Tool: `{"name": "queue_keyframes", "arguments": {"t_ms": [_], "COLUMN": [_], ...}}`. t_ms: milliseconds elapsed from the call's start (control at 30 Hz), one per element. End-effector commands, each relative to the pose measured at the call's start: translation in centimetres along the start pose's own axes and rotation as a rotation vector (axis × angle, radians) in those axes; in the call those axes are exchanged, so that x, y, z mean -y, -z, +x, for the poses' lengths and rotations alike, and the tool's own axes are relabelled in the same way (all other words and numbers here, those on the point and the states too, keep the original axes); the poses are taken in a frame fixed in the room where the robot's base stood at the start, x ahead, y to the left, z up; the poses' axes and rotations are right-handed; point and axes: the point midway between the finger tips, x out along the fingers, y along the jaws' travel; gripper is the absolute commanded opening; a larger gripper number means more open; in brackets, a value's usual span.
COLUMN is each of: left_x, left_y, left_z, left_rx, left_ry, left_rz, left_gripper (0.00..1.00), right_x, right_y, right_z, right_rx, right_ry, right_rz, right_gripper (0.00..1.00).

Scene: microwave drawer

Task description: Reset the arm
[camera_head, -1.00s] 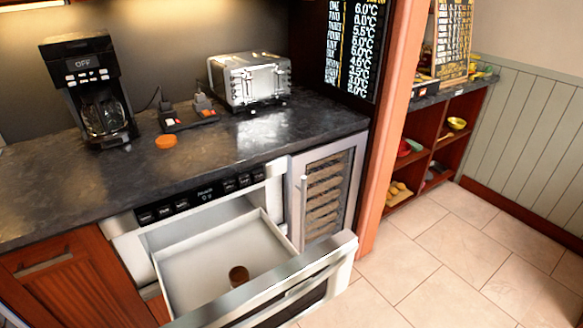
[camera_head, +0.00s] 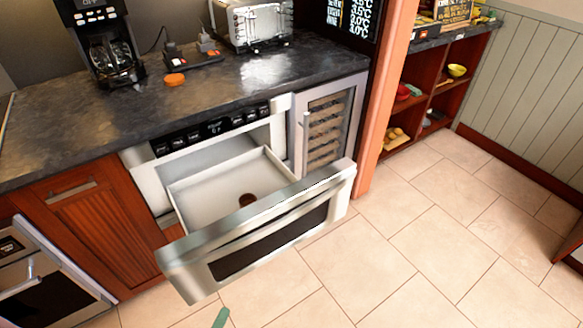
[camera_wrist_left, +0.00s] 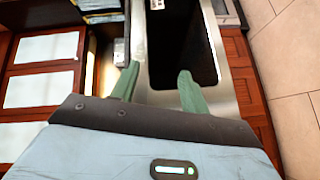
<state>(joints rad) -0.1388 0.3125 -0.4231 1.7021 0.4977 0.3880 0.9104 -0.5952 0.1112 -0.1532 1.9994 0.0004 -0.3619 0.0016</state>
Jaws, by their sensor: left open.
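My left gripper shows in the head view only as a green fingertip (camera_head: 221,318) at the bottom edge, in front of the drawer and apart from it. In the left wrist view, the two green fingers (camera_wrist_left: 157,74) are spread with nothing between them. My right gripper is in neither view. The microwave drawer (camera_head: 258,235) is pulled out, with a pale inside and a steel front with a dark window. A small brown round thing (camera_head: 247,200) lies on the drawer floor.
The dark counter (camera_head: 130,125) holds a coffee maker (camera_head: 100,45), a toaster (camera_head: 252,25) and an orange disc (camera_head: 174,79). An oven (camera_head: 45,285) is at lower left. The tiled floor (camera_head: 430,240) at right is clear.

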Motion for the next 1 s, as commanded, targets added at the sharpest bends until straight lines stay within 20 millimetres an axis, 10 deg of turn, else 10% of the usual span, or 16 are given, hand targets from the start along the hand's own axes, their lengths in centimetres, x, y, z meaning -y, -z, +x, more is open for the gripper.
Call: {"name": "queue_keyframes", "arguments": {"t_ms": [400, 1000], "left_x": [3.7, 10.2], "left_y": [7.2, 4.8], "left_z": [-3.4, -16.8], "left_rx": [0.137, 0.644], "left_ry": [0.051, 0.408], "left_rz": [0.259, 1.224], "left_gripper": [0.45, 0.45], "right_x": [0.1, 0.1], "right_y": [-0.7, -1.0], "right_z": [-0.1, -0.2], "right_rx": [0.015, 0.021], "right_ry": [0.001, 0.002], "right_rz": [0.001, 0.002], "right_gripper": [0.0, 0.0]}}
